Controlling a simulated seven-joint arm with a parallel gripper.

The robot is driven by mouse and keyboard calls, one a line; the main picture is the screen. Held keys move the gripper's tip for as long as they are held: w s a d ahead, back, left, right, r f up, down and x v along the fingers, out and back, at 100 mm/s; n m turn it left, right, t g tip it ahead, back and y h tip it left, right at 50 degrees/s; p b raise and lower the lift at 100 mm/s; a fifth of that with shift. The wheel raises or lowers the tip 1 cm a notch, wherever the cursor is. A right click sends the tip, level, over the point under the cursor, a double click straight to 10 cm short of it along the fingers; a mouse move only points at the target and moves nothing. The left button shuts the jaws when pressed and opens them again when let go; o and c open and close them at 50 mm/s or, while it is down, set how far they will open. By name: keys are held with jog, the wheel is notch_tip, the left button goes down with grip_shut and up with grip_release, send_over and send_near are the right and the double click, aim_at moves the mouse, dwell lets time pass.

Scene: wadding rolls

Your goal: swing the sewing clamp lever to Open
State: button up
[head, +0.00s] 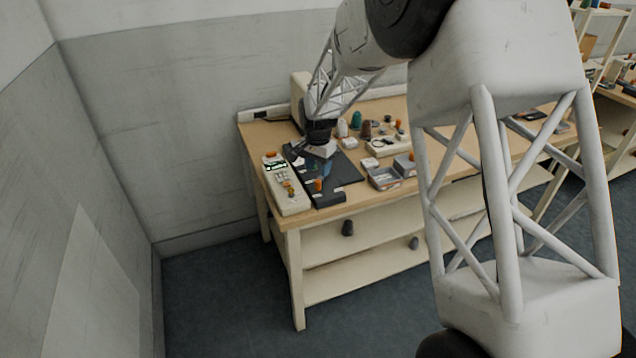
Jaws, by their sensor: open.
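A dark flat fixture (335,193) lies on the left end of the wooden bench, with a small upright orange-tipped part (318,185) near its front edge. This may be the clamp lever, but it is too small to tell, and no Open mark can be read. A pale control box (293,204) with a lit green display and orange knobs stands left of the fixture.
The bench top (340,210) also holds grey trays (384,179), a dark green spool (357,119) and several small items right of the fixture. A pale upright housing (299,95) stands behind my wrist. My arm's large link covers the bench's right part. Shelves are below.

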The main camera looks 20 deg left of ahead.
aim_at(318, 180)
jog(key=shift+f, duration=3.1)
grip_shut()
